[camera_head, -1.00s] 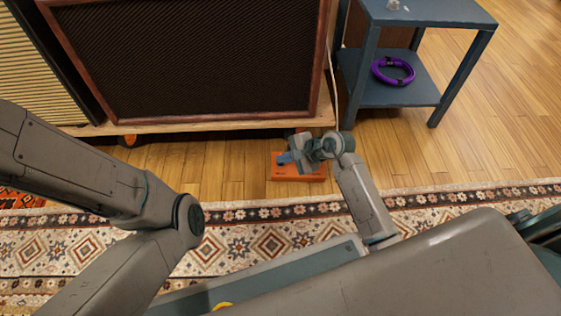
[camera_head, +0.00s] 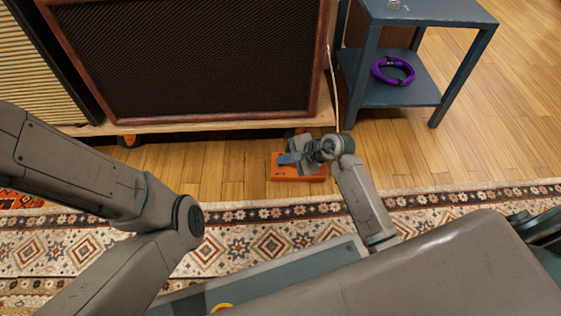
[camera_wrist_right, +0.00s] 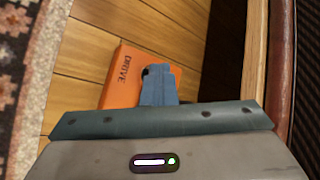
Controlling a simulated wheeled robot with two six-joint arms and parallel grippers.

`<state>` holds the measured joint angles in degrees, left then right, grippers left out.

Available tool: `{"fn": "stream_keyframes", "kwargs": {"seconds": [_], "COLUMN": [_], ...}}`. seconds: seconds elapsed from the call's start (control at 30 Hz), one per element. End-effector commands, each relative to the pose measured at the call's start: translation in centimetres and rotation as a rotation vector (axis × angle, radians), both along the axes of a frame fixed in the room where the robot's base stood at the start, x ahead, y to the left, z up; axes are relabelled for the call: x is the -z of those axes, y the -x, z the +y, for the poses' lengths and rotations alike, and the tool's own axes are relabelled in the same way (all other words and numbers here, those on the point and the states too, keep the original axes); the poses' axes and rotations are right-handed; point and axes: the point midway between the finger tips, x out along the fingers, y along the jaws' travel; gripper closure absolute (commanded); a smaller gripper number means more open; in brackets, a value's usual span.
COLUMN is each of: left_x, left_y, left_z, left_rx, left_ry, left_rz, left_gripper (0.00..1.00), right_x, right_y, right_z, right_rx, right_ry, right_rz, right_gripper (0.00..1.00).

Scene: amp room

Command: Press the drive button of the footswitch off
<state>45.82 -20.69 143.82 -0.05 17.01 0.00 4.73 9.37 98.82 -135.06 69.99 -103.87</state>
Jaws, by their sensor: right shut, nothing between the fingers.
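The footswitch (camera_head: 310,177) is an orange box on the wood floor in front of the large amp cabinet. In the right wrist view the footswitch (camera_wrist_right: 120,82) shows the word DRIVE on its top. My right gripper (camera_head: 286,158) is shut and empty, with its blue-grey fingers over the box. In the right wrist view its fingertips (camera_wrist_right: 157,72) cover part of the top; a small dark bit shows beside them. The button is mostly hidden, and I cannot tell whether the fingers touch it. My left arm shows at the left, but its gripper is out of view.
The amp cabinet (camera_head: 200,60) stands on a wooden wheeled board (camera_head: 215,126) close behind the footswitch. A blue side table (camera_head: 435,20) with a purple coiled cable (camera_head: 393,71) stands at the right. A patterned rug (camera_head: 90,245) lies in front; the floor between is clear.

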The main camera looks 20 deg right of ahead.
Motion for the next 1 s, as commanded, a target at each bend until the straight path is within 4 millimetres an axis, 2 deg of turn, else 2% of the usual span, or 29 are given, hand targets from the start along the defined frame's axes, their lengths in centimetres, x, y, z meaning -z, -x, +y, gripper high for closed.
{"fn": "stream_keyframes", "kwargs": {"seconds": [0.2,0.57,1.0], "left_x": [-1.0,-1.2,-5.0], "left_y": [0.0,0.0,0.0], "left_z": [0.0,0.0,0.0], "left_rx": [0.000,0.000,0.000], "left_ry": [0.000,0.000,0.000], "left_rz": [0.000,0.000,0.001], "left_gripper": [0.64,0.64,0.64], "right_x": [-0.9,-1.2,-5.4], "right_y": [0.2,0.2,0.7], "right_z": [0.0,0.0,0.2], "right_rx": [0.000,0.000,0.000], "right_ry": [0.001,0.000,0.000], "right_rz": [0.002,0.001,0.001], "right_gripper": [1.00,1.00,1.00]}}
